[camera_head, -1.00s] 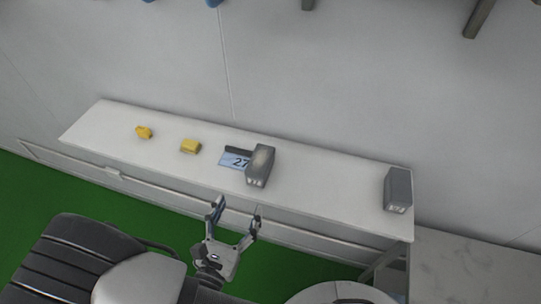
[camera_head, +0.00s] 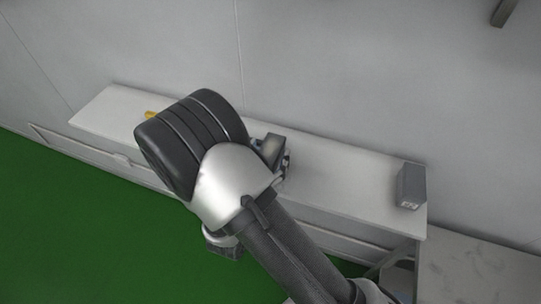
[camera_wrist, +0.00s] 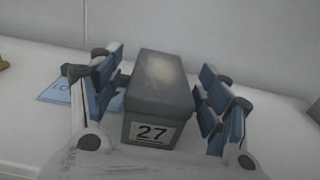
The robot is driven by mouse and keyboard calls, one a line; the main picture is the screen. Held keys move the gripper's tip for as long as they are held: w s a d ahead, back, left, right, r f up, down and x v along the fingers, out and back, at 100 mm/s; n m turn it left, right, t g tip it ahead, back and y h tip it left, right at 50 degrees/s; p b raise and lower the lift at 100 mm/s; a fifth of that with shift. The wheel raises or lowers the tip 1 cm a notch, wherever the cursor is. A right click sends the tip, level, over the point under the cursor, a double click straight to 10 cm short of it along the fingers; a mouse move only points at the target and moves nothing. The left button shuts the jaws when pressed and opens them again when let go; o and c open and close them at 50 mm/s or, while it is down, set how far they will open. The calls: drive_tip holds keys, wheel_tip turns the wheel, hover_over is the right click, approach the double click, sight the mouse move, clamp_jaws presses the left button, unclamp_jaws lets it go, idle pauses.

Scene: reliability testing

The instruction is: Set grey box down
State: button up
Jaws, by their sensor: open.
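A grey box (camera_wrist: 158,95) with a label reading 27 stands on the white shelf (camera_wrist: 265,115) in the wrist view. My gripper (camera_wrist: 160,98) is open, with one blue-padded finger on each side of the box. A narrow gap shows on the left; on the right the finger is very close, and I cannot tell if it touches. In the head view the box (camera_head: 268,143) is mostly hidden behind my arm. A blue marked card (camera_wrist: 62,90) lies on the shelf left of the box, partly covered by the left finger.
A second grey box (camera_head: 411,186) stands at the shelf's right end. A yellow item (camera_head: 151,114) shows at the left, partly hidden by my arm. The wall is close behind the shelf. The shelf between the two boxes is clear.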

drive_tip(key=shift+x, duration=1)
drive_tip(key=c, duration=1.6)
